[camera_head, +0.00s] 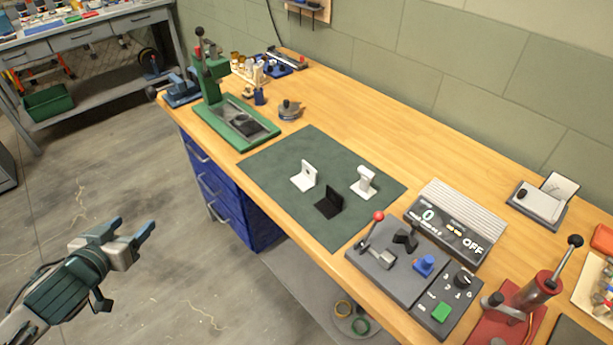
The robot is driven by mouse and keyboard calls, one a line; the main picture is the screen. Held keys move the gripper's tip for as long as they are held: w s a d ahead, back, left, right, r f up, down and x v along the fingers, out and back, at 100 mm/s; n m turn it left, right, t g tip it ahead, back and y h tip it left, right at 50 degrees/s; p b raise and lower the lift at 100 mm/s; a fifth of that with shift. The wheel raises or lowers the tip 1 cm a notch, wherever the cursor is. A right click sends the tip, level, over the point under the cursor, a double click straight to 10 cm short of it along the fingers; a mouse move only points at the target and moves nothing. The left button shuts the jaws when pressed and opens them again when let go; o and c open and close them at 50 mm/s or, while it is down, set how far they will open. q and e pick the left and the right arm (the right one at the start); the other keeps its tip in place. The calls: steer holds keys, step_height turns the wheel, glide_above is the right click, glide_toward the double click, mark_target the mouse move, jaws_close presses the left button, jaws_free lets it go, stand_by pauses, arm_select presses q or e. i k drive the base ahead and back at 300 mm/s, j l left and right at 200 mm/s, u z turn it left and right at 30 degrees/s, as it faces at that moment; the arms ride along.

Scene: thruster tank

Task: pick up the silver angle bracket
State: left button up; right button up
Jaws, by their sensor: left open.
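A pale silver-white L-shaped angle bracket (304,177) stands on the dark green mat (310,143), with one leg flat and one upright. A black angle bracket (329,203) sits just in front of it, to the right. Another pale piece (364,183), with an upright plate and a wider top, stands further right on the mat. My left gripper (132,228) is open and empty over the floor, left of the workbench and well away from the brackets. My right gripper is out of view.
A green press (231,110) stands at the mat's far left. A grey lever fixture (397,260) and a display box reading OFF (455,222) stand right of the mat. Blue drawers (222,193) are under the bench (400,125). The mat around the brackets is clear.

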mark_target(305, 180)
steer(key=i+j+z, duration=0.2)
steer(key=j+z, duration=0.25)
steer(key=i+j+z, duration=0.15)
steer(key=z, duration=0.35)
steer(key=j, duration=0.1)
